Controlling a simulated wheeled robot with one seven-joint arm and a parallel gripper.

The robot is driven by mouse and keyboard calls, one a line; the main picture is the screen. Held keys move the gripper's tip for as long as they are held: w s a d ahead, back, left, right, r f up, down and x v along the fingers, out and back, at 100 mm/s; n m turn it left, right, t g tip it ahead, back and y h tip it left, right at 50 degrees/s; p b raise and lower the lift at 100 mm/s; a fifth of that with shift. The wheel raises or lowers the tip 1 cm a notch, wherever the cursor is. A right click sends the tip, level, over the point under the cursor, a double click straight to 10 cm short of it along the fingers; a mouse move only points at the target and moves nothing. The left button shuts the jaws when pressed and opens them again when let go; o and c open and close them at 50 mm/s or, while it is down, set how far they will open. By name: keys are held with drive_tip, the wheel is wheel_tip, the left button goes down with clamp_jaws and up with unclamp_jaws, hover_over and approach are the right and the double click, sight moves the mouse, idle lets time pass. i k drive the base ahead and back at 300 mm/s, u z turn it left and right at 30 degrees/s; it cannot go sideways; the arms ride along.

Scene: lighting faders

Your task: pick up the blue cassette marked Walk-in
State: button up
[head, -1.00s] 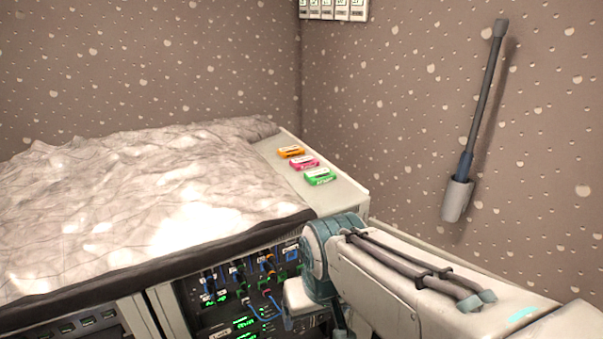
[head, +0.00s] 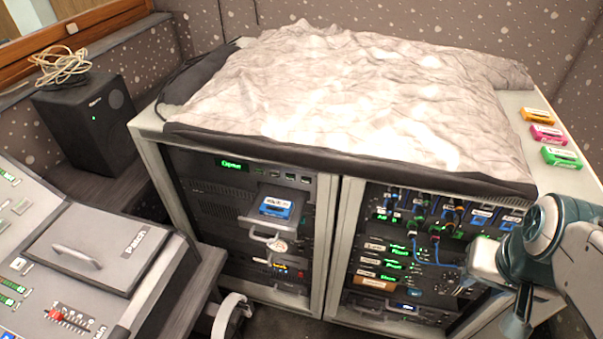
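A blue cassette (head: 275,207) with a white label lies in an open tray (head: 262,222) that sticks out of the left rack, in the head view. The label's writing is too small to read. My arm (head: 548,240) shows at the right edge, in front of the right rack and well away from the blue cassette. My gripper's fingers are not visible.
Orange (head: 537,116), pink (head: 548,134) and green (head: 562,157) cassettes lie on the rack top at right. A crumpled grey cover (head: 350,95) spreads over the racks. A fader console (head: 75,265) and a black speaker (head: 88,122) stand at left. Patch cables hang on the right rack (head: 345,240).

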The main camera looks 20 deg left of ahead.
sight(277, 209)
drive_tip(key=u, duration=1.65)
drive_tip(key=i, duration=0.5)
drive_tip(key=z, duration=0.15)
